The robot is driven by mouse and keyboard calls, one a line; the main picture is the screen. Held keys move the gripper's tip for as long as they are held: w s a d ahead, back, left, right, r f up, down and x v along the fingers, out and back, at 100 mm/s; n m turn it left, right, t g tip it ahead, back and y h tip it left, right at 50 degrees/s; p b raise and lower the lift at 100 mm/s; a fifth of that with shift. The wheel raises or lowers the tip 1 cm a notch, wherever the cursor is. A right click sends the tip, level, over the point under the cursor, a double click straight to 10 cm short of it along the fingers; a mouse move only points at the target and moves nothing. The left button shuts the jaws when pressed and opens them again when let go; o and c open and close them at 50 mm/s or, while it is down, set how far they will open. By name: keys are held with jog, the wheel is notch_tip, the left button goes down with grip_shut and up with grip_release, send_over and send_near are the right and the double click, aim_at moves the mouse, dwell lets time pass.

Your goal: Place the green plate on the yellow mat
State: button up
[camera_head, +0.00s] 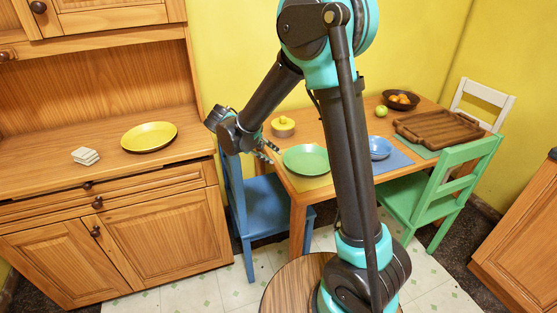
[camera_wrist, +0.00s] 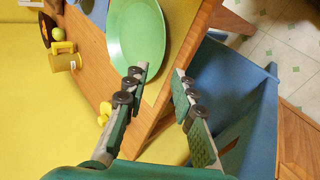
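The green plate (camera_head: 306,157) lies flat near the left corner of the wooden table. It rests on the yellow mat (camera_head: 308,183), whose front edge shows below the plate; most of the mat is hidden under it. In the wrist view the green plate (camera_wrist: 134,35) is just beyond the fingertips, with a strip of the yellow mat (camera_wrist: 181,14) beside it. My gripper (camera_head: 268,151) is to the left of the plate, near the table edge. In the wrist view its fingers (camera_wrist: 160,70) are apart with nothing between them.
A blue bowl (camera_head: 380,148) on a blue mat is to the right, with a wooden tray (camera_head: 440,126) beyond. A blue chair (camera_head: 265,205) is below my gripper. The sideboard at left holds a yellow plate (camera_head: 149,136).

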jog(key=s+d+m+g+y, duration=0.1)
jog(key=s+d+m+y, duration=0.15)
jog(key=s+d, duration=0.8)
jog(key=s+d+f+m+y, duration=0.1)
jog(key=s+d+f+y, duration=0.1)
jog(key=s, duration=0.3)
jog(key=s+d+f+m+t+y, duration=0.1)
jog(key=s+d+f+m+y, duration=0.1)
jog(key=s, duration=0.4)
jog(key=d+y, duration=0.1)
jog(key=d, duration=0.1)
jog(key=shift+d+f, duration=0.25)
jog(key=shift+d, duration=0.15)
